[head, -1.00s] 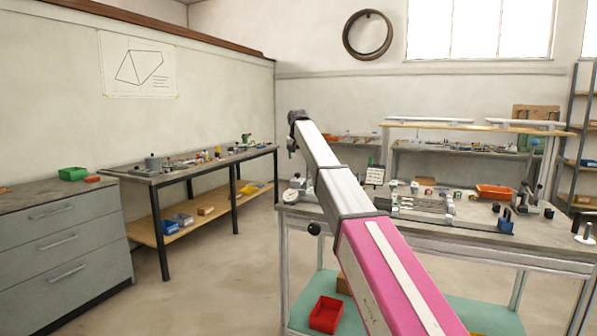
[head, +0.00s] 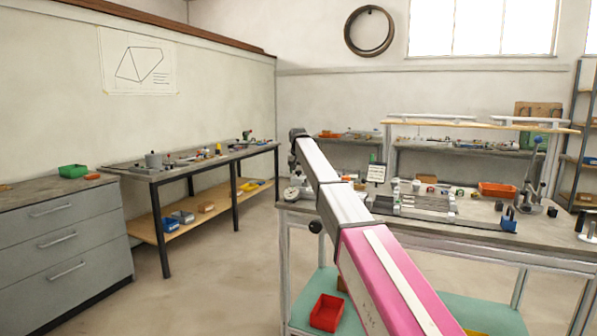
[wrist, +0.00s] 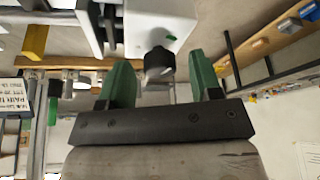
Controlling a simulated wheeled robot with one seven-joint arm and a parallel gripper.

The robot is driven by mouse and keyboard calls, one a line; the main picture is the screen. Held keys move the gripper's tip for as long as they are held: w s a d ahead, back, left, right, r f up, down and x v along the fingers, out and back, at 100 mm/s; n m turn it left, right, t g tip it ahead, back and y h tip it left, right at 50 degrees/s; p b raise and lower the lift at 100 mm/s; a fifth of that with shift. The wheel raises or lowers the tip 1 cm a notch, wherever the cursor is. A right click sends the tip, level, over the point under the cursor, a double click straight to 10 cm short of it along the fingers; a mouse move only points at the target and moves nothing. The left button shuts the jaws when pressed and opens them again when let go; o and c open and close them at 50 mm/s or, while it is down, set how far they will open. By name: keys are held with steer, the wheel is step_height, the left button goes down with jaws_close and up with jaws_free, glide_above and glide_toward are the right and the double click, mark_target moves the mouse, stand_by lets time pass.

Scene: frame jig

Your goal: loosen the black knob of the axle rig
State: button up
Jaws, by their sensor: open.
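In the wrist view a black knob (wrist: 159,63) shows between the two green fingertips of my gripper (wrist: 159,68). A gap shows on each side of the knob, so the fingers look apart from it. I cannot tell how far in depth the tips reach past it. A pale block (wrist: 160,20), which looks like part of the axle rig, is behind the knob. A short metal piece shows just beside the knob. In the head view my gripper is not clearly visible, and I cannot make out the knob with certainty.
In the head view a workbench (head: 545,248) carries metal fixtures (head: 425,203), an orange bin (head: 497,189) and a small sign (head: 376,172). A red bin (head: 327,312) is on its lower shelf. A drawer cabinet (head: 65,235) stands left, with open floor between.

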steer(key=shift+f, duration=0.1)
steer(key=c, duration=0.9)
steer(key=shift+n, duration=0.3)
steer(key=n+y, duration=0.2)
steer(key=n, duration=0.2)
steer(key=shift+w+d, duration=0.1)
steer(key=shift+d, duration=0.05)
steer(key=n+g, duration=0.1)
steer(key=n, duration=0.2)
steer(key=n+y, duration=0.1)
steer(key=n, duration=0.1)
steer(key=shift+w+n+g+y, duration=0.1)
steer(key=shift+n+g+y, duration=0.2)
steer(key=shift+n+g, duration=0.1)
steer(key=n+g, duration=0.1)
steer(key=n, duration=0.1)
steer(key=n+g, duration=0.1)
steer(key=n, duration=0.2)
steer(key=shift+w+y, duration=0.15)
steer(key=shift+y, duration=0.25)
steer(key=n+g, duration=0.1)
steer(key=n, duration=0.2)
steer(key=n+g, duration=0.1)
steer(key=n, duration=0.1)
steer(key=shift+n, duration=0.4)
steer(key=shift+d, duration=0.1)
